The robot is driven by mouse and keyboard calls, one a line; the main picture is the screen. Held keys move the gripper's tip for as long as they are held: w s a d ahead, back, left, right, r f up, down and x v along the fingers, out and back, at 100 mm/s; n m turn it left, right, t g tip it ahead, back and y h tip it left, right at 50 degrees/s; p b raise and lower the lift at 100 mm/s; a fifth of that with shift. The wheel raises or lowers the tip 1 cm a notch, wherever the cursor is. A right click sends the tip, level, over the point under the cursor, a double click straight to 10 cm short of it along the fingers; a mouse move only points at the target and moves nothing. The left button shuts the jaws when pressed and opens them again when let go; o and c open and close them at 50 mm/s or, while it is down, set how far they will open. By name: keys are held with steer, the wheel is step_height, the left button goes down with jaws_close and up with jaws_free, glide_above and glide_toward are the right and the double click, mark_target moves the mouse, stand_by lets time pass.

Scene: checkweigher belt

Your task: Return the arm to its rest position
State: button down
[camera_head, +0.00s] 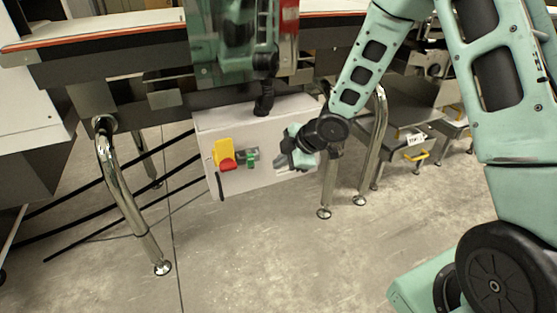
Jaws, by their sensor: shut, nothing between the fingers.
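My gripper (283,164) is at the end of my mint-green arm, near the middle of the head view. It is shut with nothing between the fingers. It is in front of the right part of a light grey control box (262,131), just right of the box's buttons. I cannot tell whether the fingertips touch the box. The box carries a yellow and red switch (225,155) and a small green button (251,159). My arm comes down from the upper right to the gripper.
The conveyor frame (110,60) with its belt runs above the box. Shiny bent legs (122,190) stand on both sides. Black cables (110,185) run at the left. Low grey steps (410,125) stand at the right. The concrete floor (280,250) in front is clear.

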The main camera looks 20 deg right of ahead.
steer(key=s+a+r+m+g+h, duration=0.2)
steer(key=s+a+r+m+h, duration=0.15)
steer(key=s+a+r, duration=0.5)
steer(key=s+a+r+m+g, duration=0.1)
steer(key=s+r+m+g, duration=0.15)
steer(key=s, duration=0.95)
steer(key=s+a+r+m+g, duration=0.1)
steer(key=s+r+m+g, duration=0.15)
steer(key=s, duration=0.95)
step_height(320, 180, up, 34)
steer(key=t+p, duration=0.1)
steer(key=p, duration=3.3)
steer(key=shift+w+d+h+p, duration=0.15)
steer(key=shift+w+h+p, duration=0.15)
steer(key=shift+w+h, duration=0.15)
steer(key=shift+m, duration=0.25)
